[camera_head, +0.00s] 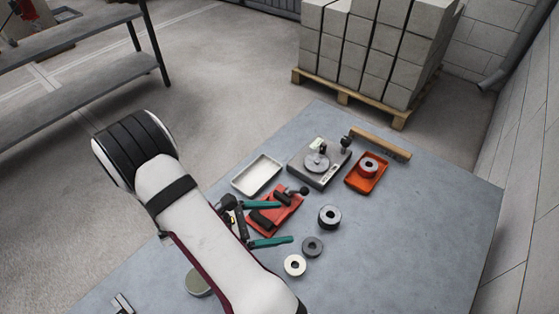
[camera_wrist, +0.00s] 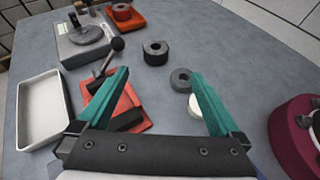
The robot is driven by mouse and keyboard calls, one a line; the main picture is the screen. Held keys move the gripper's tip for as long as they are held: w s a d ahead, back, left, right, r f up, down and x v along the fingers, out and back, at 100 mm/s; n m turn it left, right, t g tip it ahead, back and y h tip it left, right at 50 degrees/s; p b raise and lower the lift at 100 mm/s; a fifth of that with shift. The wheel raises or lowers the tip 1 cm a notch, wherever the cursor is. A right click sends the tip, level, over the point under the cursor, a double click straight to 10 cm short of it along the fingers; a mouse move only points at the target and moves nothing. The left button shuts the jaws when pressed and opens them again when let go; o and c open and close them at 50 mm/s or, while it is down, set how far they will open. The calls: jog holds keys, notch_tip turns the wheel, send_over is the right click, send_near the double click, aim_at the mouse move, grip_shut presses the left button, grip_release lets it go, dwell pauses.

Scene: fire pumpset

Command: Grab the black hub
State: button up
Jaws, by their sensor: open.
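The black hub (camera_head: 330,216), a short dark cylinder with a centre hole, stands upright on the grey table. In the wrist view the black hub (camera_wrist: 155,54) is ahead of the fingertips, between them in the picture. My gripper (camera_head: 286,222) has two teal fingers spread apart with nothing between them. It is left of the hub in the head view and apart from it. The gripper (camera_wrist: 160,72) also shows in the wrist view, its fingers partly covering the red tray.
A grey ring (camera_head: 312,246) and a white ring (camera_head: 294,264) lie near the hub. Around are a white tray (camera_head: 257,174), a fixture (camera_head: 319,163) and an orange tray (camera_head: 366,178) with a red hub. The table's right is clear.

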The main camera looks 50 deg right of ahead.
jog(key=n, duration=0.1)
send_near(335, 215)
jog(key=shift+s+d+f+h, duration=0.15)
jog(key=shift+d+f, duration=0.3)
jog(key=shift+f, duration=0.05)
jog(key=shift+s+d+f+h, duration=0.15)
jog(key=shift+d+f, duration=0.3)
jog(key=shift+f, duration=0.1)
jog(key=x, duration=0.6)
jog(key=shift+s, duration=0.2)
grip_shut()
